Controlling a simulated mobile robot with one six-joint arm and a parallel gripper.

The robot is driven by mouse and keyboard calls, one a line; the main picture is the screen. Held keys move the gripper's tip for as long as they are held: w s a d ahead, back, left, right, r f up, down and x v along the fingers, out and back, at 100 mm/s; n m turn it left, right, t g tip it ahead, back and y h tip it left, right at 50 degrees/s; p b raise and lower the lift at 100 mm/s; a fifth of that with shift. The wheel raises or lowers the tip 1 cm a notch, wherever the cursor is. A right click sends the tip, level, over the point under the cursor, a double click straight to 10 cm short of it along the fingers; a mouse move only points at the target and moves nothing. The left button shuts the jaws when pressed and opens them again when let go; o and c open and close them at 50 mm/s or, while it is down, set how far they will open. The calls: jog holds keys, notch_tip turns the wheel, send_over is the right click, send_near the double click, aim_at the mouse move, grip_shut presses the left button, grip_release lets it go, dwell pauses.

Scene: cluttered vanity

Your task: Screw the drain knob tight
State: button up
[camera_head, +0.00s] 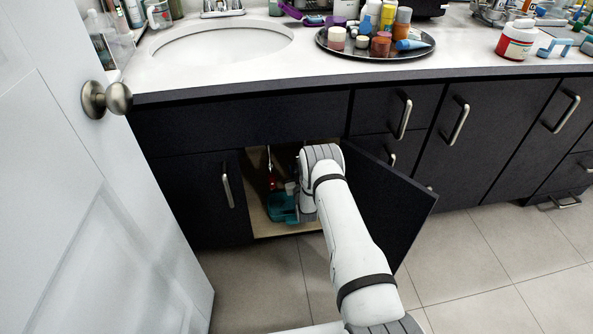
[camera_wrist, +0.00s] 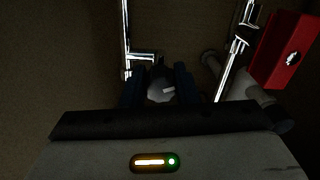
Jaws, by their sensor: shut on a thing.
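The drain knob (camera_wrist: 160,90) is a small, round, grey knob with a pale mark on its face, in the middle of the wrist view. My gripper (camera_wrist: 159,80) is shut on it, with one dark finger on its left side and one on its right. The dim light hides how deep the fingers sit and what is behind the knob. In the head view my arm reaches into the open cabinet under the sink. The fingers and the knob are hidden there.
Chrome pipes (camera_wrist: 126,40) run on both sides of the knob. A red box (camera_wrist: 284,50) is at right in the wrist view. In the head view, a teal bin (camera_head: 281,208) sits inside the cabinet. The open cabinet door (camera_head: 392,200) stands close right of my arm.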

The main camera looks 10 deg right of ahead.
jog(key=shift+c, duration=0.6)
jog(key=shift+m, duration=0.3)
jog(key=m+b, duration=0.2)
jog(key=m, duration=0.1)
jog(key=shift+f+m+b, duration=0.1)
jog(key=shift+m+b, duration=0.25)
jog(key=shift+m, duration=0.05)
jog(key=m+b, duration=0.3)
jog(key=m, duration=0.3)
jog(key=m+b, duration=0.2)
jog(key=m, duration=0.3)
jog(key=shift+m, duration=0.4)
jog(key=m+b, duration=0.1)
jog(key=m, duration=0.1)
jog(key=m+b, duration=0.1)
jog(key=m, duration=0.2)
jog(key=shift+r+m+b, duration=0.2)
jog(key=shift+m+b, duration=0.1)
jog(key=shift+b, duration=0.05)
